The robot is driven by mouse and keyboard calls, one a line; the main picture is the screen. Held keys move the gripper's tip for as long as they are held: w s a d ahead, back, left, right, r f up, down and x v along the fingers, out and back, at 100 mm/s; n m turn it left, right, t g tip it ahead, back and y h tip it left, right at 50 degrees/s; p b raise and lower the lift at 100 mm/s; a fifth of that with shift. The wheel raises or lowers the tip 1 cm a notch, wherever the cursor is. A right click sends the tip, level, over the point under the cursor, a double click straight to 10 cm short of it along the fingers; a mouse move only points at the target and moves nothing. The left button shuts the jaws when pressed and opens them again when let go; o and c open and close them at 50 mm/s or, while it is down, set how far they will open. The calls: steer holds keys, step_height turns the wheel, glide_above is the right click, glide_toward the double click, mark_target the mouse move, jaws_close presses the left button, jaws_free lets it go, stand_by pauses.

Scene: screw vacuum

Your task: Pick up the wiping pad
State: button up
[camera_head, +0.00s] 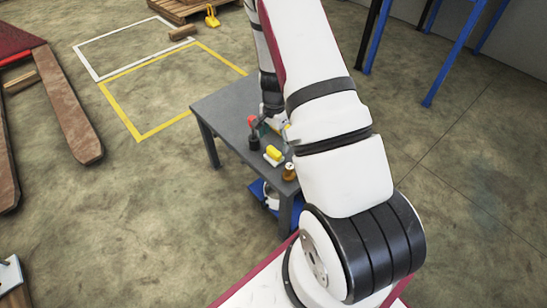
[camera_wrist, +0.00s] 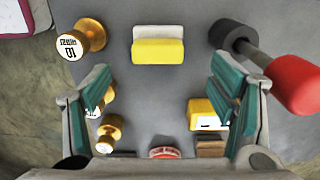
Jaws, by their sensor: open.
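A yellow block with a white strip along one side, which looks like the wiping pad (camera_wrist: 158,49), lies on the grey table. It also shows in the head view (camera_head: 273,154), near the table's front right part. My gripper (camera_wrist: 158,92) is open and empty, its teal-lined fingers spread wide. In the wrist view the pad lies beyond the fingertips, near the top middle, and is not between them. In the head view my arm hides most of the gripper.
Brass weights (camera_wrist: 91,36) stand at the left in the wrist view. A red-and-black handled tool (camera_wrist: 290,80) is at the right. A yellow item with a white label (camera_wrist: 203,113), a red round thing (camera_wrist: 165,153) and a brown block (camera_wrist: 211,148) are nearer. The grey table (camera_head: 222,106) has bare room at its left.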

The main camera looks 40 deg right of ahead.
mark_target(276, 149)
steer(key=f, duration=0.2)
steer(key=f+b, duration=0.1)
steer(key=f, duration=0.1)
steer(key=f+b, duration=0.1)
steer(key=f, duration=0.2)
steer(key=shift+s+d+f, duration=0.1)
steer(key=shift+d, duration=0.2)
steer(key=c, duration=1.3)
